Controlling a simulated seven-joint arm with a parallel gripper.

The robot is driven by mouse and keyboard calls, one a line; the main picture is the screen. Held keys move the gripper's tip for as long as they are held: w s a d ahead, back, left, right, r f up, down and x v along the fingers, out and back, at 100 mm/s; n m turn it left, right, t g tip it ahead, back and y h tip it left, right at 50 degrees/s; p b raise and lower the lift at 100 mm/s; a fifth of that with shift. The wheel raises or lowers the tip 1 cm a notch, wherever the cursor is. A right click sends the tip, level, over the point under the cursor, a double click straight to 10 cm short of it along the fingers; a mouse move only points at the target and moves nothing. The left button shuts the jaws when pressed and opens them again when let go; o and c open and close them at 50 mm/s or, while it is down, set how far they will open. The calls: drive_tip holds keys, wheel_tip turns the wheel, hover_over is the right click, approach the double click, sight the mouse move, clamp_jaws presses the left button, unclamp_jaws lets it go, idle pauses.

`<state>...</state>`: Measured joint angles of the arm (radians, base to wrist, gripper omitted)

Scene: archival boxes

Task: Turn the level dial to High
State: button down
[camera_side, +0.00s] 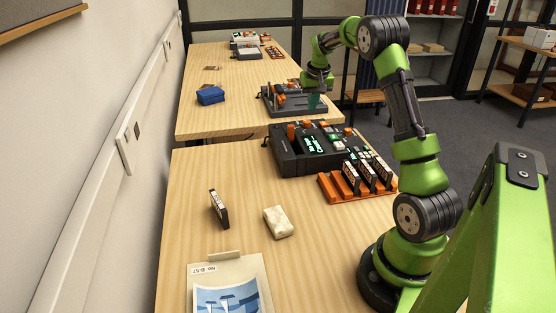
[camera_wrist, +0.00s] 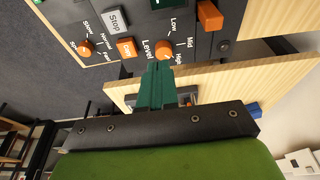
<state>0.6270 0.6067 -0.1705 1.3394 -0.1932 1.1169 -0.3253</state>
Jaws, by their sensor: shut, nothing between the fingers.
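The level dial (camera_wrist: 165,50) is a round orange knob on a dark control panel. Low, Mid and High are printed on its right side, with High lowest in the wrist view. I cannot make out where its pointer stands. My gripper (camera_wrist: 157,68) is shut and empty. Its teal fingertips are just below the dial in the wrist view; whether they touch it I cannot tell. In the side view my gripper (camera_side: 314,104) points down near the far edge of the dark device (camera_side: 310,160).
A speed dial (camera_wrist: 86,48), an orange button (camera_wrist: 126,47) and a grey Stop button (camera_wrist: 115,20) are left of the level dial. A raised orange knob (camera_wrist: 210,15) is to its right. An orange rack (camera_side: 345,195) stands in front of the device.

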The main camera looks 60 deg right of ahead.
sight(310, 130)
drive_tip(key=shift+f, duration=3.4)
drive_tip(key=shift+a, duration=0.1)
drive_tip(key=shift+s+a+r, duration=0.1)
drive_tip(key=shift+s+a, duration=0.05)
drive_tip(key=shift+s, duration=0.1)
drive_tip(key=shift+r, duration=3)
